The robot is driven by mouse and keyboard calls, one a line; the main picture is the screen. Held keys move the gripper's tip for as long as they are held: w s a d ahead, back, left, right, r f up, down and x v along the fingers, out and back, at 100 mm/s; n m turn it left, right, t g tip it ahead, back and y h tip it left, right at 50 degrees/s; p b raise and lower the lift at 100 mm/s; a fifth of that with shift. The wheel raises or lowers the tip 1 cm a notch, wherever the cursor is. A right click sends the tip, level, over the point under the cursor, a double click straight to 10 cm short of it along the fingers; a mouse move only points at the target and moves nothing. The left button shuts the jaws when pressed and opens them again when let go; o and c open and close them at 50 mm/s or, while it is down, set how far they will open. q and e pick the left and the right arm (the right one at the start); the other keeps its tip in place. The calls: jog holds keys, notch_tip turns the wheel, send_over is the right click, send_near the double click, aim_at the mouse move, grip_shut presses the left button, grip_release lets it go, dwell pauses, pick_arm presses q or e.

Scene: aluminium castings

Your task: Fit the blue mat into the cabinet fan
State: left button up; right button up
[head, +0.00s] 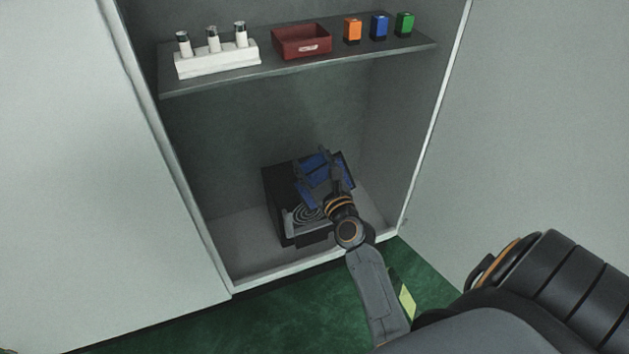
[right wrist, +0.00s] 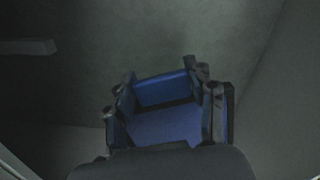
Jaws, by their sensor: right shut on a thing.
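The cabinet fan (head: 284,226) is a black box with a round ringed grille on its front. It stands on the cabinet floor. The blue mat (head: 312,196) is at the fan's upper right, partly covered by my right gripper (head: 323,172). My right gripper is shut on the mat, with its arm reaching in from the lower right. In the right wrist view the blue mat (right wrist: 165,126) lies between the gripper's fingers (right wrist: 163,92). I cannot tell whether the mat is inside the fan or just in front of it. My left gripper is not in view.
Cabinet side walls stand close on both sides. The cabinet floor (head: 238,243) left of the fan is clear.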

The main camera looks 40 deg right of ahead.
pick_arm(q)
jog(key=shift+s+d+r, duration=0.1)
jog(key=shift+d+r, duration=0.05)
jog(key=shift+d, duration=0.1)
pick_arm(e)
jog(key=w+d+m, duration=0.1)
jog(key=w+d+r+m, duration=0.1)
jog(key=w+m, duration=0.1)
jog(key=w+d+m, duration=0.1)
jog(key=w, duration=0.1)
jog(key=shift+r+h, duration=0.15)
jog(key=shift+h, duration=0.25)
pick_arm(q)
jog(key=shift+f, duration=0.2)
pick_arm(e)
jog(key=shift+s, duration=0.1)
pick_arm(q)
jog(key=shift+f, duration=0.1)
